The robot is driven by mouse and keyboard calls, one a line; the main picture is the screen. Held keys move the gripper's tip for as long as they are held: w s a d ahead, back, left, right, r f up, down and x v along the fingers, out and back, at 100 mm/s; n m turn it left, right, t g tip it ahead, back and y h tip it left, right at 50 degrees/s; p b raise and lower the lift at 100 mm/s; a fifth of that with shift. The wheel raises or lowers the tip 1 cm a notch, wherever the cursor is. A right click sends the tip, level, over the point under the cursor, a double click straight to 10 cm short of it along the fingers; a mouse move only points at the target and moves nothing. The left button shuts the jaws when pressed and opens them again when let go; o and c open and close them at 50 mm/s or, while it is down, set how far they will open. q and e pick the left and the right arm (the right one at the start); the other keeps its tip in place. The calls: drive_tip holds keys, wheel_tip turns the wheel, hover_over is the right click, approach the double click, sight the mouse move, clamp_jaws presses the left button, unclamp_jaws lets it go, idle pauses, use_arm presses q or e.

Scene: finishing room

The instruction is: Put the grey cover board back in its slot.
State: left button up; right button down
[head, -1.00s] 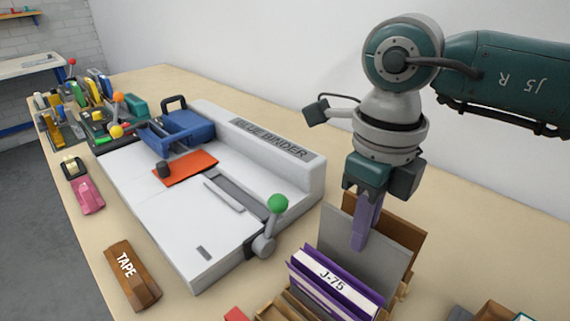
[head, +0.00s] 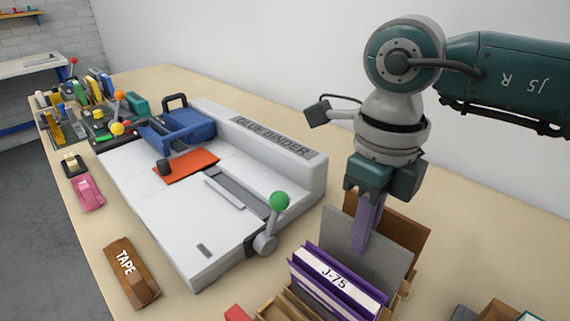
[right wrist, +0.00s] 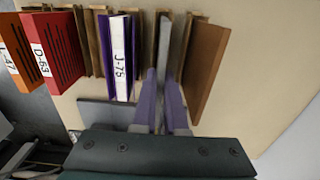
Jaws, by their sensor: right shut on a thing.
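The grey cover board (head: 388,262) stands upright in the wooden rack (head: 272,308), between the purple J-75 volume (head: 335,280) and a brown board (head: 408,240). My right gripper (head: 362,240) points down and is shut on the upper part of the grey board. In the right wrist view, the grey board's edge (right wrist: 163,50) runs between the two purple fingers (right wrist: 162,100). The board's lower edge is hidden behind the J-75 volume, so I cannot tell how deep it sits. My left gripper is not in view.
The white glue binder (head: 170,220) with its green-knobbed lever (head: 279,202) stands left of the rack. A brown tape block (head: 132,275) lies at the front edge. Red (right wrist: 58,50) and orange (right wrist: 15,50) volumes fill other rack slots. Bare table lies behind the rack.

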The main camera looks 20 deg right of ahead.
drive_tip(key=shift+f, duration=0.35)
drive_tip(key=c, duration=1.2)
unclamp_jaws()
drive_tip(key=shift+c, duration=0.2)
drive_tip(key=shift+r, duration=0.1)
wheel_tip(320, 180, up, 11)
drive_tip(key=p, duration=0.9)
